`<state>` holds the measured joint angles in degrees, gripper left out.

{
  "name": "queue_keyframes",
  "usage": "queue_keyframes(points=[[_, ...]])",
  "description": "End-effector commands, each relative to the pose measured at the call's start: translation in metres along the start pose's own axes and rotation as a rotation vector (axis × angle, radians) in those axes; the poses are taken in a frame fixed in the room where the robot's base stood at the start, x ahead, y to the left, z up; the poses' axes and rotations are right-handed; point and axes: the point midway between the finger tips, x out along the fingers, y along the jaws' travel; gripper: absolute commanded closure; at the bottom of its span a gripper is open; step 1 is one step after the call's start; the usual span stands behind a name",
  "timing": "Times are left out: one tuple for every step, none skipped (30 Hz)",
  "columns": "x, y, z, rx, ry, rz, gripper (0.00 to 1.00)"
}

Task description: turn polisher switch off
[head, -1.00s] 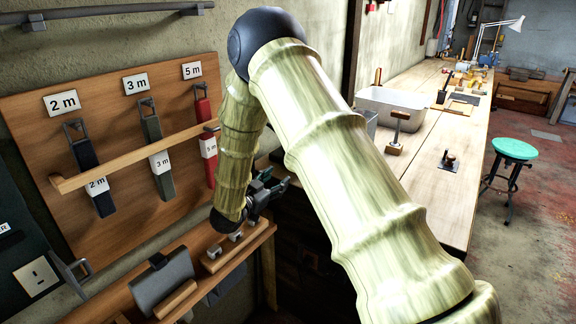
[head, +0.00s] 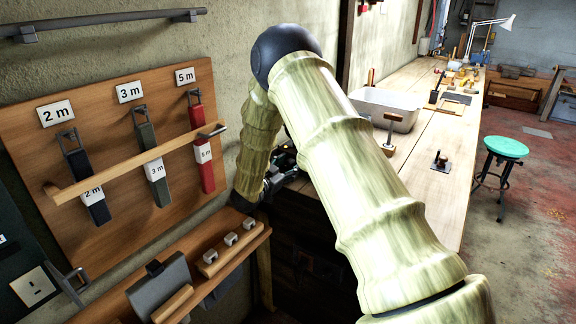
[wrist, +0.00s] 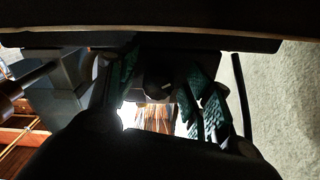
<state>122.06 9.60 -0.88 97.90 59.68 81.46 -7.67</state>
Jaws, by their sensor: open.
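No switch can be made out for certain as the polisher's. In the head view, my gripper (head: 284,164) is partly hidden behind my arm, right of the wooden strap board. In the wrist view, its green-padded fingers (wrist: 162,82) stand apart. A dark, rounded part with a small light mark (wrist: 158,89) shows between them; I cannot tell what it is, or whether it is touched. A grey blocky body with a dark cylinder (wrist: 62,78) is at the left of the wrist view.
The wooden board (head: 215,100) holds several labelled straps. A shelf (head: 235,250) with small grey blocks runs below. A pale plate with a dark slot (head: 35,287) sits lower left. The long bench (head: 425,185) carries a grey tub (head: 385,105). A green stool (head: 506,146) stands right.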

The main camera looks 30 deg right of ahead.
Motion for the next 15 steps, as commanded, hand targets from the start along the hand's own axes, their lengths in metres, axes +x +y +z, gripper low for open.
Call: queue_keyframes(points=[[0.0016, 0.0, -0.0001, 0.0, 0.0, 0.0, 0.49], [0.0021, 0.0, -0.0001, 0.0, 0.0, 0.0, 0.49], [0.0025, 0.0, 0.0, 0.0, 0.0, 0.0, 0.49], [0.0026, 0.0001, 0.0001, 0.0, 0.0, 0.0, 0.49], [0.0026, 0.0001, 0.0001, 0.0, 0.0, 0.0, 0.49], [0.0026, 0.0001, 0.0001, 0.0, 0.0, 0.0, 0.49], [0.0026, 0.0001, 0.0001, 0.0, 0.0, 0.0, 0.49], [0.0025, 0.0002, 0.0001, 0.0, 0.0, 0.0, 0.49], [0.0025, 0.0002, 0.0001, 0.0, 0.0, 0.0, 0.49], [0.0025, 0.0002, 0.0001, 0.0, 0.0, 0.0, 0.53], [0.0025, 0.0002, 0.0001, 0.0, 0.0, 0.0, 0.58], [0.0025, 0.0002, 0.0001, 0.0, 0.0, 0.0, 0.66], [0.0024, 0.0002, 0.0001, 0.0, 0.0, 0.0, 0.71], [0.0024, 0.0002, 0.0001, 0.0, 0.0, 0.0, 0.77], [0.0024, 0.0002, 0.0001, 0.0, 0.0, 0.0, 0.84]])
